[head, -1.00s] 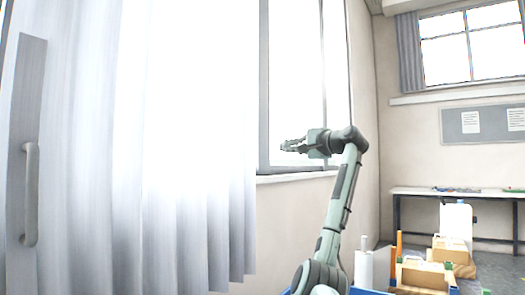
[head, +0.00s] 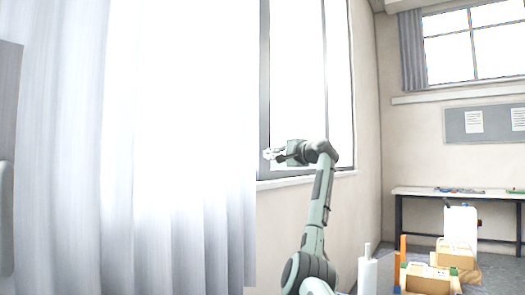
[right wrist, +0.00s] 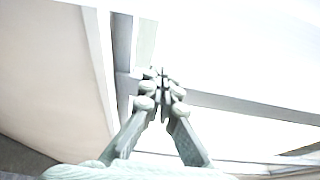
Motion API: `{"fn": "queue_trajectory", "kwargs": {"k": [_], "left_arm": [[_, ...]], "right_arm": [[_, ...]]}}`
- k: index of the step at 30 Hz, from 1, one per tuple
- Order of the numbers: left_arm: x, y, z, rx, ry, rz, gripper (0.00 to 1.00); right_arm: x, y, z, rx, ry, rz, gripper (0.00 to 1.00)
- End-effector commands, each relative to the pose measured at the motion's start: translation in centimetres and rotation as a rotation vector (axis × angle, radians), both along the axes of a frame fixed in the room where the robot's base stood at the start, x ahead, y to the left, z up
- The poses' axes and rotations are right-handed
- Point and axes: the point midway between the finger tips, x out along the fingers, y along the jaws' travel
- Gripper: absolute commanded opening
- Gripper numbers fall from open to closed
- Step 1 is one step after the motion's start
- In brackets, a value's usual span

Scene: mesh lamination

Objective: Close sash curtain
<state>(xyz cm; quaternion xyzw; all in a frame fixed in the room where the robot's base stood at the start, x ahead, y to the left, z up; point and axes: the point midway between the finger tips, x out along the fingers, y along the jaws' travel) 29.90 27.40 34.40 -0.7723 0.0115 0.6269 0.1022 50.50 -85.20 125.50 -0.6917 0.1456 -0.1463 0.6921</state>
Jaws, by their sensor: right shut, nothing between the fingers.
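The white sash curtain (head: 170,160) hangs in folds over the left and middle of the head view. Its right edge ends near the window frame, so the right part of the window (head: 298,80) is uncovered. A grey bar with a handle (head: 6,215) stands at the curtain's left edge, cut off by the picture. My right gripper (head: 268,155) is just right of the curtain's edge, in front of the window, pointing left. It is shut and empty; its fingertips also meet in the right wrist view (right wrist: 162,80). Whether it touches the curtain cannot be told. My left gripper is not in view.
The window sill (head: 300,180) runs below my right gripper. Cardboard boxes (head: 430,278) and a white cylinder (head: 367,275) stand at the lower right. A table (head: 450,192) stands by the far wall under a notice board (head: 490,122).

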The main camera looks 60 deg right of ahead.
Motion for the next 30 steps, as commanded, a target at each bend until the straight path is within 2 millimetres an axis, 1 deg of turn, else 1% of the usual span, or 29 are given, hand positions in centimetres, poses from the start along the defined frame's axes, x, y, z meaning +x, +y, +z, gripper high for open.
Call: {"fn": "queue_trajectory", "kwargs": {"k": [1,3,6,9,13,17,26,30], "left_arm": [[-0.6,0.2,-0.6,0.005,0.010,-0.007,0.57],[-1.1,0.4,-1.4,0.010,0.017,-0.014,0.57],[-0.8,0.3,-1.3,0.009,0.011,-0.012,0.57],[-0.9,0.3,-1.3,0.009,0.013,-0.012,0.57],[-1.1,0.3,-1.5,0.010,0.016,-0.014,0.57],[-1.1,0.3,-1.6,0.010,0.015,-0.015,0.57],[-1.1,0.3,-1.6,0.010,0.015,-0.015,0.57],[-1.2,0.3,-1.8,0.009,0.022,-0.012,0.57]], "right_arm": [[0.6,-0.2,0.1,0.002,0.001,0.002,0.00],[1.1,-0.2,0.1,-0.001,0.001,0.002,0.00],[1.1,1.3,-0.1,-0.004,0.003,0.001,0.00],[1.2,2.4,0.0,-0.004,0.002,0.001,0.00],[1.2,3.3,-0.1,-0.001,0.002,0.001,0.00],[1.2,3.7,-0.1,-0.001,0.002,0.000,0.00],[1.2,3.7,-0.1,-0.001,0.001,0.000,0.00],[1.2,4.1,-0.2,-0.001,0.001,0.001,0.00]]}}
